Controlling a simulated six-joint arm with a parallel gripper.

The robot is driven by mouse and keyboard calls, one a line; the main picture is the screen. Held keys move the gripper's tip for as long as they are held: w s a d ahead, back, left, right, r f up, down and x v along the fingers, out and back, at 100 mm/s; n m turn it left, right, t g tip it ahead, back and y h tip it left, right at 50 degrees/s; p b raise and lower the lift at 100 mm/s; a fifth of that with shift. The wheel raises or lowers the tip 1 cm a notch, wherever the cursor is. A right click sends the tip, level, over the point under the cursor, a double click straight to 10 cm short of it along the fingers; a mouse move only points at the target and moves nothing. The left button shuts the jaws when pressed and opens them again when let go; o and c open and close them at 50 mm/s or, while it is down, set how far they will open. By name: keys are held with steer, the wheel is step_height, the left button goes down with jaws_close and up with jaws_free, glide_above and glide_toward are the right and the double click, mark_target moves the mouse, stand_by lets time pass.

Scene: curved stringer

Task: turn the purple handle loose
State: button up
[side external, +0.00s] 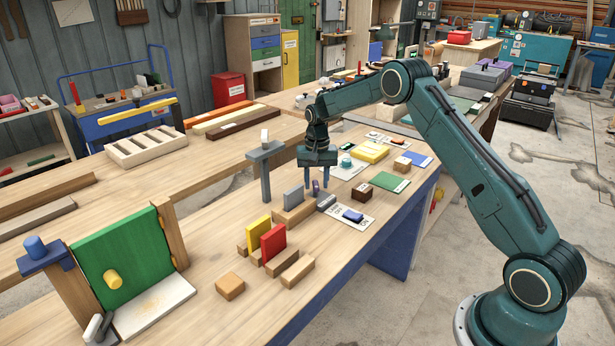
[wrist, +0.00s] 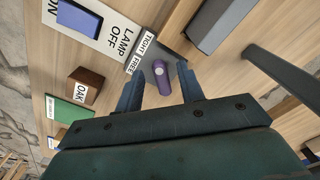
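The purple handle (wrist: 161,84) is a short lever with a round boss, seen in the wrist view on a dark grey plate. Beside it is a small label (wrist: 141,54) reading TIGHT and FREE. My gripper (wrist: 160,72) is open, with one finger on each side of the handle; gaps show on both sides, and I cannot tell their height difference. In the side view my gripper (side external: 316,183) points down over the bench, and the small handle (side external: 316,187) shows between the fingers.
A LAMP card with a blue switch (side external: 353,215) and a dark OAK block (side external: 362,192) lie close by. A grey post (side external: 265,175) stands left of my gripper. Red (side external: 272,242) and yellow (side external: 258,233) plates stand nearer the camera.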

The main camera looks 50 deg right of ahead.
steer(key=shift+f, duration=0.4)
jaws_close()
